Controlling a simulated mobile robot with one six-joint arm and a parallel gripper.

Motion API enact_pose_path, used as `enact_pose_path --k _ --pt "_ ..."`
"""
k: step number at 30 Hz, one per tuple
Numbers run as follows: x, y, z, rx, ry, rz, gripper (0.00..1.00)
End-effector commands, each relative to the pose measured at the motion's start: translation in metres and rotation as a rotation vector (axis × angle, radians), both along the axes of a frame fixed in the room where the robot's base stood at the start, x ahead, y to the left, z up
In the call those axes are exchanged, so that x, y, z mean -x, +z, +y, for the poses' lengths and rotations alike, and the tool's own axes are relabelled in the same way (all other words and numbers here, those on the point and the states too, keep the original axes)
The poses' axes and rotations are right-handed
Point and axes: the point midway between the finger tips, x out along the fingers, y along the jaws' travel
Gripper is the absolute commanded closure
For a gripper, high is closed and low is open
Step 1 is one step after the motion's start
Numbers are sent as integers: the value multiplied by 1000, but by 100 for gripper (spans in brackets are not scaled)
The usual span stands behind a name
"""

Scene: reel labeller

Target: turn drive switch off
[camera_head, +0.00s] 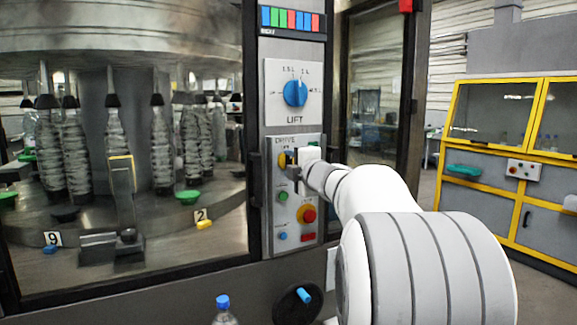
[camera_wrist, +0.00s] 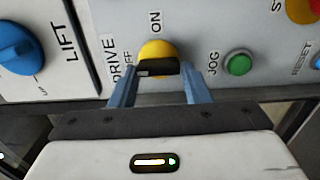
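The drive switch is a yellow round knob (camera_wrist: 157,50) with a black handle (camera_wrist: 158,67), on the panel with the DRIVE, OFF and ON labels. In the head view the yellow knob (camera_head: 283,160) is partly hidden behind my gripper (camera_head: 294,166). In the wrist view my gripper (camera_wrist: 159,72) has its two blue-grey fingers spread, one at each end of the black handle. The fingertips are very close to the handle; I cannot tell whether they touch it. Which label the switch points at is not clear.
The blue LIFT knob (camera_head: 295,93) is above the switch. A green JOG button (camera_wrist: 239,63), a red stop button (camera_head: 307,214) and a blue reset button (camera_head: 283,236) are close by. A black handwheel (camera_head: 291,312) is lower down. A bottle (camera_head: 223,309) stands in front.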

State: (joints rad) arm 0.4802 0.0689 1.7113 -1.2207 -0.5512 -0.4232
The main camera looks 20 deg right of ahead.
Motion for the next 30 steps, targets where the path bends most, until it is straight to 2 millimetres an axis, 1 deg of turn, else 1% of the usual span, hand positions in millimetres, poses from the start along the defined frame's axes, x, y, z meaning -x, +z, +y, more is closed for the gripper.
enact_pose_path --k 1,7,13,16,20,24,27,30 --pt "0 -1 0 -1 0 2 53" --pt "0 0 0 -2 0 0 37" --pt "0 0 0 -2 0 -1 37" --pt "4 1 0 -2 0 -1 37" --pt "22 1 -1 -1 -1 -2 37" --pt "47 1 -2 -2 -2 -3 37" --pt "62 1 -2 -1 -2 -1 37" --pt "73 1 -3 -1 -1 -1 37"
